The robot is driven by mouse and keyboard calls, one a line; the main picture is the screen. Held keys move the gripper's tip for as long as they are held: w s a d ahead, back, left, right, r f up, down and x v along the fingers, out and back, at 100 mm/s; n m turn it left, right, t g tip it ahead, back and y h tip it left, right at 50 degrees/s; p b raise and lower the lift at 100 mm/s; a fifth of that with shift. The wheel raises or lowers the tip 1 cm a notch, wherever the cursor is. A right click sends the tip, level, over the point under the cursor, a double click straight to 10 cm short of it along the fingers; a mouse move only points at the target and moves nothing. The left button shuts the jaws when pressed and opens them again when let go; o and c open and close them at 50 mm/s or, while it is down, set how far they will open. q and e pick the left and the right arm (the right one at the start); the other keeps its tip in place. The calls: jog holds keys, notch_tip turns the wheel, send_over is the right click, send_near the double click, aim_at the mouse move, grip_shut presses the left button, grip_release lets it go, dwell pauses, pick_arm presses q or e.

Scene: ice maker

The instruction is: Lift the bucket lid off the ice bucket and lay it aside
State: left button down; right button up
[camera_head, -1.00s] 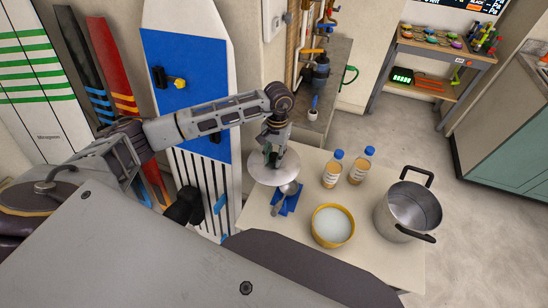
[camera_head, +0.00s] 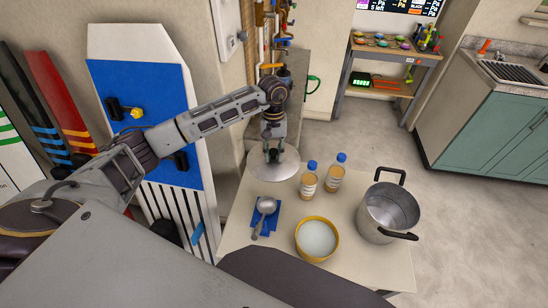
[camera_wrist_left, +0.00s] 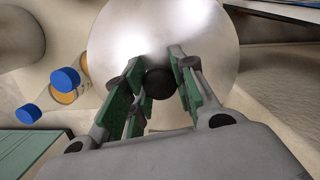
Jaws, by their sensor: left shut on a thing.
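The bucket lid is a round shiny metal disc (camera_head: 262,172) with a dark knob (camera_wrist_left: 159,83). My left gripper (camera_head: 273,155) is shut on the knob from above, and its green-padded fingers show on both sides of it in the wrist view (camera_wrist_left: 155,88). The lid is over the far left corner of the table; I cannot tell whether it touches the tabletop. An open metal pot (camera_head: 376,215) with two black handles, apparently the ice bucket, stands uncovered on the table's right side. My right gripper is out of view.
Two bottles with blue caps (camera_head: 309,180) (camera_head: 335,172) stand just right of the lid on the pale table (camera_head: 345,262). A yellow bowl of white contents (camera_head: 317,238) and a metal scoop (camera_head: 265,207) on a blue cloth (camera_head: 258,228) are nearer.

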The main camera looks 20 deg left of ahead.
aim_at(275, 143)
pick_arm(q)
jog(key=shift+w+a+r+n, duration=0.1)
jog(key=shift+w+r+n, duration=0.3)
jog(key=shift+w+n, duration=0.3)
jog(key=n, duration=0.1)
jog(key=w+r+n, duration=0.1)
jog(key=shift+w+a+n+h, duration=0.1)
jog(key=shift+a+n+h, duration=0.2)
jog(key=shift+n, duration=0.1)
jog(key=n, duration=0.1)
jog(key=w+r+n, duration=0.1)
jog(key=n, duration=0.1)
jog(key=shift+w+a+r+n+t+b, duration=0.1)
jog(key=shift+a+n+t+b, duration=0.2)
jog(key=shift+a+t+b, duration=0.1)
jog(key=n, duration=0.2)
jog(key=r+n, duration=0.1)
jog(key=shift+w+a+t, duration=0.3)
jog(key=shift+w+a, duration=0.05)
jog(key=shift+w, duration=0.05)
jog(key=n, duration=0.4)
jog(key=w+a+r+n+t, duration=0.1)
jog(key=n, duration=0.1)
jog(key=shift+a+r+n, duration=0.1)
jog(key=shift+n, duration=0.3)
jog(key=n, duration=0.4)
jog(key=w+a+r+n, duration=0.1)
jog(key=n, duration=0.1)
jog(key=shift+n+t, duration=0.3)
jog(key=shift+b, duration=0.3)
